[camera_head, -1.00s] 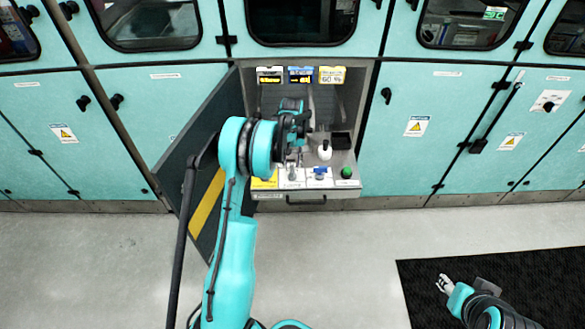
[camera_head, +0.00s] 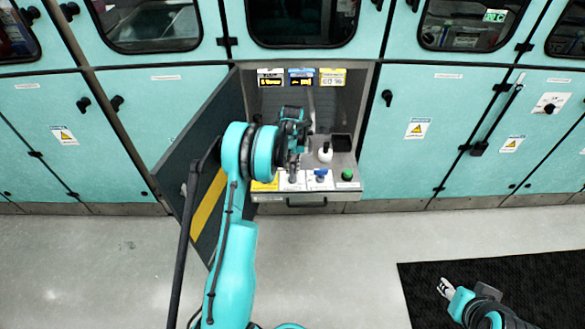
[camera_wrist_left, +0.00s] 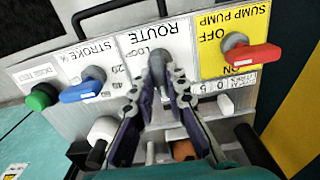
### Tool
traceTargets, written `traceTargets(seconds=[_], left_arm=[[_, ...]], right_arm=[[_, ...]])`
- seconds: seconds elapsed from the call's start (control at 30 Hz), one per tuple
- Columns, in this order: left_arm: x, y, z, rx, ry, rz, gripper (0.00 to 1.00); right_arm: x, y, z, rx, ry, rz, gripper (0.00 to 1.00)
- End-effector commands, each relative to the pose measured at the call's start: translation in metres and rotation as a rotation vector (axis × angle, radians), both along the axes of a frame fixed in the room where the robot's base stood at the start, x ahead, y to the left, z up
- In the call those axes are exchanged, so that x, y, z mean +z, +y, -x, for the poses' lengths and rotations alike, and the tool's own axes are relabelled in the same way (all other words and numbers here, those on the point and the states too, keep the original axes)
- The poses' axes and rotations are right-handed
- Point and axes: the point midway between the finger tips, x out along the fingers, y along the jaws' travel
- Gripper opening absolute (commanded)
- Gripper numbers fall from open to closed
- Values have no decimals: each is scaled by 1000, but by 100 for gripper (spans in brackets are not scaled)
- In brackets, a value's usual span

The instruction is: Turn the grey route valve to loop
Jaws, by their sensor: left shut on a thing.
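The grey route valve (camera_wrist_left: 157,66) sits on the white ROUTE plate in the left wrist view, between the word LOOP and the yellow plate. Its handle points down the picture, between the fingers of my left gripper (camera_wrist_left: 159,88). The fingers are shut on this handle. In the head view my left gripper (camera_head: 293,172) is over the cabinet's control shelf and hides most of the valve. My right gripper (camera_head: 446,287) is far from the shelf, low at the right over the black mat; its finger gap is too small to judge.
A blue stroke valve (camera_wrist_left: 82,89) and a green button (camera_wrist_left: 40,97) lie left of the route valve in the wrist view. A red sump pump handle (camera_wrist_left: 246,57) is at its right. The open cabinet door (camera_head: 205,125) is close to my left arm.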

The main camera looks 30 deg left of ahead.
Motion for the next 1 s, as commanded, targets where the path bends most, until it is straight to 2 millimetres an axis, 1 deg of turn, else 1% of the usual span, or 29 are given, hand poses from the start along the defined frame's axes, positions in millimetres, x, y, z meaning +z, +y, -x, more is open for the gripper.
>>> traceTargets(seconds=[0.17, 0.37, 1.0], left_arm=[[0, 0, 0, -65, 0, 0, 0], [0, 0, 0, -208, 0, 0, 0], [0, 0, 0, -814, -1, 0, 0]], right_arm=[[0, 0, 0, 0, 0, 0, 40], [0, 0, 0, 0, 0, 0, 40], [1, 0, 0, 0, 0, 0, 40]])
